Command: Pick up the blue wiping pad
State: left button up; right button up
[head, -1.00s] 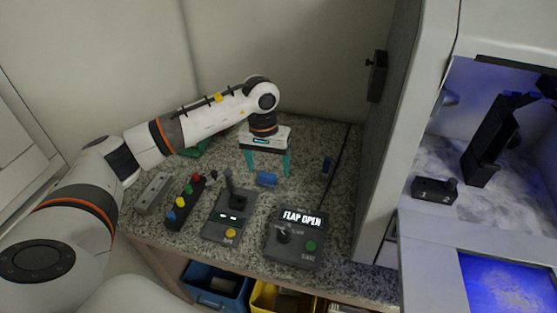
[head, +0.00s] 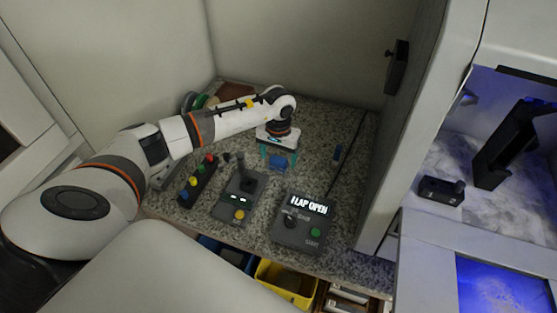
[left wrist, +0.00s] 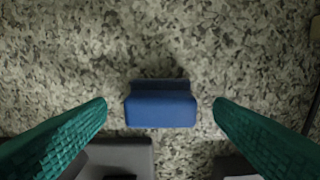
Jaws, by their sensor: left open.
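The blue wiping pad (head: 278,162) lies on the speckled counter, below my left gripper (head: 279,158) in the head view. In the left wrist view the pad (left wrist: 160,104) sits in the middle, between the two teal fingers of my left gripper (left wrist: 160,112). The fingers are open, with a gap on both sides of the pad, and touch nothing that I can see. My right gripper is not in view.
Near the pad stand a joystick box (head: 240,197), a control box reading FLAP OPEN (head: 302,224) and a strip of coloured buttons (head: 198,182). A tall grey door (head: 392,130) bounds the counter's right side.

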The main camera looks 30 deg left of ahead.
aim_at(279, 159)
pick_arm(q)
jog(key=shift+f, duration=0.85)
jog(key=c, duration=1.1)
jog(key=shift+o, duration=0.2)
jog(key=shift+r, duration=0.1)
notch_tip(279, 159, up, 10)
jog(key=shift+f+b, duration=0.1)
jog(key=shift+b, duration=0.8)
